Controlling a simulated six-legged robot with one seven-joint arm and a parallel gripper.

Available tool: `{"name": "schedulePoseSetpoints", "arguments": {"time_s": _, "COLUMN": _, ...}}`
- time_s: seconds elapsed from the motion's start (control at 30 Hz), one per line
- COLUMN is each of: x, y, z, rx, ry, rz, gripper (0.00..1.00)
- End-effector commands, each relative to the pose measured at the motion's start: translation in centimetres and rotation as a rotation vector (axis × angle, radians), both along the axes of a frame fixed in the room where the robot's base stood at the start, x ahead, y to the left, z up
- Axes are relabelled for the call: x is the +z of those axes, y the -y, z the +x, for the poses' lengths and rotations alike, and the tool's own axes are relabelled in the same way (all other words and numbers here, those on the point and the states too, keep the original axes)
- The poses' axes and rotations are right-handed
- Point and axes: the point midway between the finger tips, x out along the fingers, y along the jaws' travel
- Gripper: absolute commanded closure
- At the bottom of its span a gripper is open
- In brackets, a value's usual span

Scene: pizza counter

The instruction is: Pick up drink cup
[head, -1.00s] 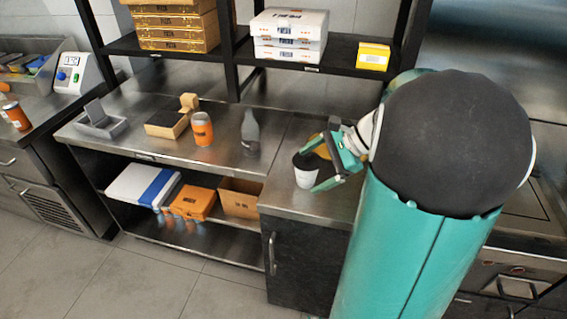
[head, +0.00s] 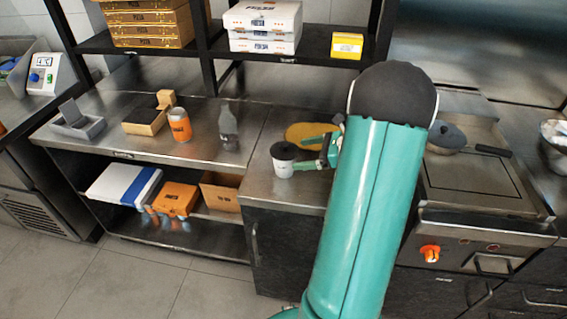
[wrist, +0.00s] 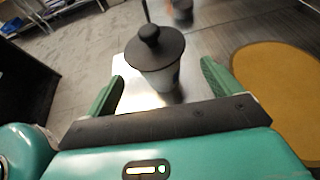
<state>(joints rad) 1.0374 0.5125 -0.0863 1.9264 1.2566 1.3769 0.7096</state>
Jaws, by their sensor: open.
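The drink cup (head: 283,168) is white with a black lid and stands upright on the metal counter (head: 262,190), just left of my arm in the head view. In the wrist view the cup (wrist: 158,72) shows a dark lid with a round knob and stands between my two green fingers. My gripper (wrist: 160,86) is open, with one finger on each side of the cup and visible gaps to it. In the head view my gripper (head: 306,153) is at the cup's right side, and my arm hides part of it.
A yellow oval board (head: 300,131) lies behind the cup. A pan (head: 446,138) rests on the griddle (head: 470,178) at right. A shelf (head: 325,57) with boxes hangs above.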

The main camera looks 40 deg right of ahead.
Motion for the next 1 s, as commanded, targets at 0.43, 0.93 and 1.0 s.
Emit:
{"name": "schedulePoseSetpoints", "arguments": {"time_s": 0.43, "x": -1.7, "y": -3.0, "z": 3.6, "rx": 0.009, "ry": -0.001, "rz": 0.003, "gripper": 0.10}}
{"name": "schedulePoseSetpoints", "arguments": {"time_s": 0.93, "x": -2.5, "y": -4.0, "z": 5.3, "rx": 0.004, "ry": 0.000, "rz": 0.000, "gripper": 0.31}}
{"name": "schedulePoseSetpoints", "arguments": {"time_s": 1.0, "x": -2.5, "y": -4.0, "z": 5.3, "rx": 0.004, "ry": 0.000, "rz": 0.000, "gripper": 0.45}}
